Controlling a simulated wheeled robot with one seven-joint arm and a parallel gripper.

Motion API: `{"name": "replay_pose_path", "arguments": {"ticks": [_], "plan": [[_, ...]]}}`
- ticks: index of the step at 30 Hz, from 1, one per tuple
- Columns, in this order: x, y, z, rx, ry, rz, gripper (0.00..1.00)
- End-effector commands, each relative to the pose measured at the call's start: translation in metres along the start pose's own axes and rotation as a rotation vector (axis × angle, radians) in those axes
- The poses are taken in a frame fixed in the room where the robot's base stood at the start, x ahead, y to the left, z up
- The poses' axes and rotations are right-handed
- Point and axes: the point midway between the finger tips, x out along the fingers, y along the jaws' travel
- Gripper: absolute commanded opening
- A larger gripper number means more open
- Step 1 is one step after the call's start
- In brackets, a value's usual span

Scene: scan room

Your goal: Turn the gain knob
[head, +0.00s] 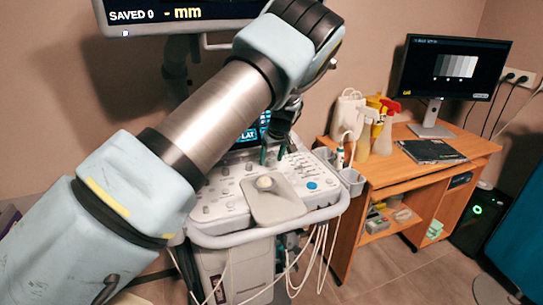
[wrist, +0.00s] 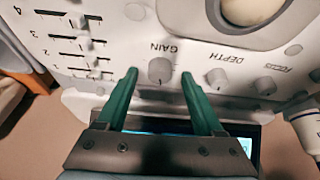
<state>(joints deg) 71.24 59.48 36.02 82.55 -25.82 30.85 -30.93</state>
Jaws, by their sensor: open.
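The gain knob (wrist: 160,71) is a grey round knob under the upside-down label GAIN in the wrist view. My gripper (wrist: 158,76) has two green fingers, open, with their tips on either side of the knob and apart from it; I cannot tell their height above the panel. In the head view my gripper (head: 273,155) is over the upper part of the ultrasound console (head: 222,200), and my arm hides part of the panel. The gain knob cannot be made out there.
Beside the gain knob are the depth knob (wrist: 217,78), the focus knob (wrist: 264,86) and several sliders (wrist: 82,42). A monitor (head: 180,14) hangs above. A desk (head: 400,170) with spray bottles (head: 384,130) stands at right.

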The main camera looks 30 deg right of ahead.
Motion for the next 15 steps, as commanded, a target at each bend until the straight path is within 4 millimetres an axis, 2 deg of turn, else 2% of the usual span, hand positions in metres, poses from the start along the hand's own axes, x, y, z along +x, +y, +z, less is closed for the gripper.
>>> {"name": "replay_pose_path", "arguments": {"ticks": [10,15], "plan": [[0.004,0.0002,0.0001,0.0,0.0,0.001,0.69],[0.0039,0.0002,0.0002,0.0,0.0,0.001,0.5]]}}
